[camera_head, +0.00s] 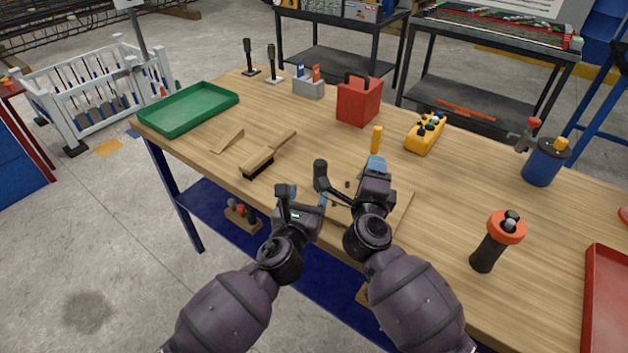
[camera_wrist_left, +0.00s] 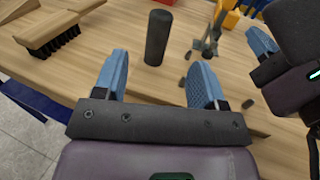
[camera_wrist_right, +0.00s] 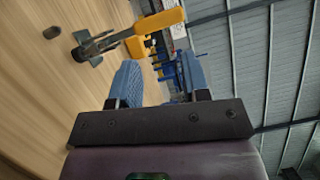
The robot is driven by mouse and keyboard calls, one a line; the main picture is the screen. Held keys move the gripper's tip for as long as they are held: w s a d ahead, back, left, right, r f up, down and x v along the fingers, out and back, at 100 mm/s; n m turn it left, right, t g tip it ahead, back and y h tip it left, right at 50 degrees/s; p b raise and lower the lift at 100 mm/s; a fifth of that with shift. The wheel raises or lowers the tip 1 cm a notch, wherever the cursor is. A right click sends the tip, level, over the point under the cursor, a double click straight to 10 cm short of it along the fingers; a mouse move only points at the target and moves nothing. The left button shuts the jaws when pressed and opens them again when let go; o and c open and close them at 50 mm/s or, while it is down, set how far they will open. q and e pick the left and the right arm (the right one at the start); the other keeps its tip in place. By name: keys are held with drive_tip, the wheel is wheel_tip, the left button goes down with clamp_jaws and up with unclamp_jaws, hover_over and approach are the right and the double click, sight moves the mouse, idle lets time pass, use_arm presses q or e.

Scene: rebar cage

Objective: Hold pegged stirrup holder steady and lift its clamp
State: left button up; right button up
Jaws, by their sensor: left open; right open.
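The pegged stirrup holder (camera_head: 402,214) is a flat wooden board with small dark pegs near the table's front edge, largely hidden behind my arms. A black upright cylinder (camera_head: 320,172) stands at its left; it also shows in the left wrist view (camera_wrist_left: 158,38). The clamp has a yellow handle (camera_head: 376,138), upright in the head view; its grey metal part shows in the right wrist view (camera_wrist_right: 96,46). My left gripper (camera_wrist_left: 163,80) is open and empty, with the cylinder ahead between its fingers. My right gripper (camera_wrist_right: 160,82) is open, turned sideways, apart from the yellow handle.
A wooden brush (camera_head: 268,153) lies left of the holder, with a green tray (camera_head: 188,108) beyond. A red box (camera_head: 359,101) and a yellow caddy (camera_head: 425,132) stand behind. A black-and-orange tool cup (camera_head: 497,240), blue canister (camera_head: 545,162) and red tray (camera_head: 606,300) are at right.

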sight(318, 171)
use_arm(q)
drive_tip(key=x, duration=0.9)
drive_tip(key=shift+w, duration=0.15)
drive_tip(key=shift+c, duration=0.3)
